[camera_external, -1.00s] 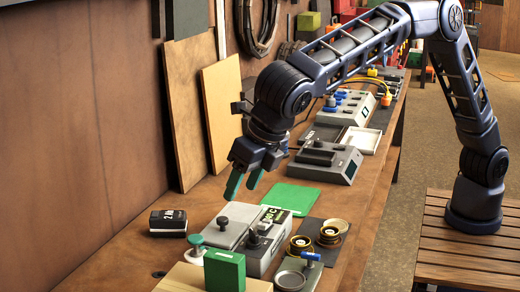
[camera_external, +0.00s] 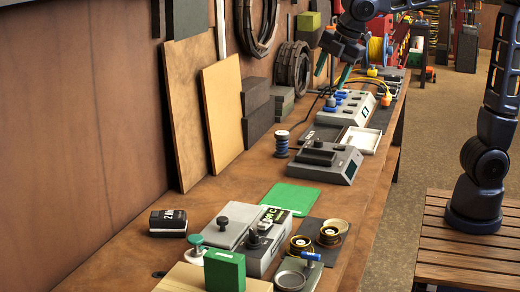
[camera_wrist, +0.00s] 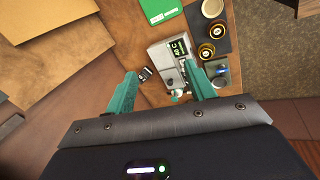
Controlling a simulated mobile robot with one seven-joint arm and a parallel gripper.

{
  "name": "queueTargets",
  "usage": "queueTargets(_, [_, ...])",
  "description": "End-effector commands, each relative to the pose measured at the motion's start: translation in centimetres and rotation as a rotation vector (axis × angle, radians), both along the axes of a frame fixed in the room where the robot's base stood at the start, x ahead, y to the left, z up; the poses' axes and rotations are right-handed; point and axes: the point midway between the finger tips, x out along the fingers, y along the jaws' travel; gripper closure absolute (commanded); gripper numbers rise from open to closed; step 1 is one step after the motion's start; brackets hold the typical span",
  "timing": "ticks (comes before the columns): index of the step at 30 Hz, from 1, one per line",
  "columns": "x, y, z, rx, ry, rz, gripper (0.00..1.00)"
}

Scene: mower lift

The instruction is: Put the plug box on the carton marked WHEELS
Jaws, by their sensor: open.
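My gripper (camera_external: 334,72) is open and empty, high over the far part of the bench. Its two green fingers also show in the wrist view (camera_wrist: 160,88), spread apart with nothing between them. I cannot read WHEELS on anything, so the carton is not identified. No thing is clearly labelled as the plug box. A small green box (camera_external: 225,271) stands upright at the near end of the bench. A small black box with a white label (camera_external: 168,221) lies near the wall; a small dark labelled box also shows in the wrist view (camera_wrist: 145,73).
A grey device with black knobs (camera_external: 240,235), gold-rimmed round parts (camera_external: 329,236) and a green mat (camera_external: 290,198) occupy the near bench. Grey consoles (camera_external: 325,160), a blue-and-white spool (camera_external: 282,144) and a yellow reel (camera_external: 376,50) stand farther back. Boards (camera_external: 222,112) lean on the wall.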

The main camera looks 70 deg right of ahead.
Motion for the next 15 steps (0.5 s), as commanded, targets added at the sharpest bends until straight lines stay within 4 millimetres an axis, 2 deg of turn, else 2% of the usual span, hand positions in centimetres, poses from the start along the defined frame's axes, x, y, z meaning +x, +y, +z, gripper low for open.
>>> queueTargets(1, [-1.2,-2.1,0.1,0.026,-0.006,-0.072,0.46])
queueTargets(6, [-5.5,-7.7,-0.7,0.126,-0.018,-0.324,0.46])
queueTargets(15, [-13.8,-15.4,-3.6,0.313,-0.045,-0.765,0.46])
